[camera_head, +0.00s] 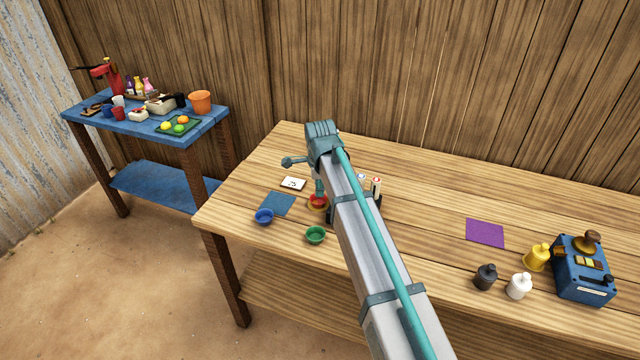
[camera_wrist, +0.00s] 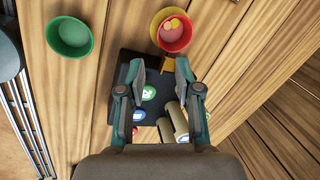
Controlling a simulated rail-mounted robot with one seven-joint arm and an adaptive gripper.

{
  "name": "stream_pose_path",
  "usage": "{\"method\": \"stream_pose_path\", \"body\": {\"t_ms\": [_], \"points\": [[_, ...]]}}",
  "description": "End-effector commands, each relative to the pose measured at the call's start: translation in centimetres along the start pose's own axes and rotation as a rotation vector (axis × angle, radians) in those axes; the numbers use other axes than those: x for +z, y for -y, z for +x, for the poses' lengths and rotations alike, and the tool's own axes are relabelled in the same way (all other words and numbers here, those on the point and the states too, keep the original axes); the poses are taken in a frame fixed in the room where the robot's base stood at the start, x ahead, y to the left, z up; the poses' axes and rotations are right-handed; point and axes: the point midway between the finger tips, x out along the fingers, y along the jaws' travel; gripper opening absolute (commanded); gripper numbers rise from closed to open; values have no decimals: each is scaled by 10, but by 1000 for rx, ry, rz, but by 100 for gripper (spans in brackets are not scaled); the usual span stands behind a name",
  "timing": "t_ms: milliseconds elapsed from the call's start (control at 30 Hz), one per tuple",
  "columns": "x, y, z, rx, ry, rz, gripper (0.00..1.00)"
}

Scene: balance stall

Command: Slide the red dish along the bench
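My gripper (camera_head: 320,186) is low by the dish in the head view. In the wrist view my gripper (camera_wrist: 162,68) has its two fingers apart, with the dish just beyond the fingertips. Nothing is clearly held; whether a finger touches the dish cannot be told.
A dark tray (camera_wrist: 122,85) with round tokens and cylinders is beneath my fingers. A purple mat (camera_head: 485,233) and weights are farther right.

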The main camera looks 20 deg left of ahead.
Motion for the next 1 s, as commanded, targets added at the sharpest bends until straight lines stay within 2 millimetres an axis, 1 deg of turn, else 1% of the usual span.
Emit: {"method": "stream_pose_path", "body": {"t_ms": [167,400,600,800,1000], "points": [[0,0,23,3,-1,0,34],[0,1,62,3,0,0,34],[0,0,88,2,0,0,34],[0,0,99,1,0,0,34],[0,0,100,0,0,0,34]]}}
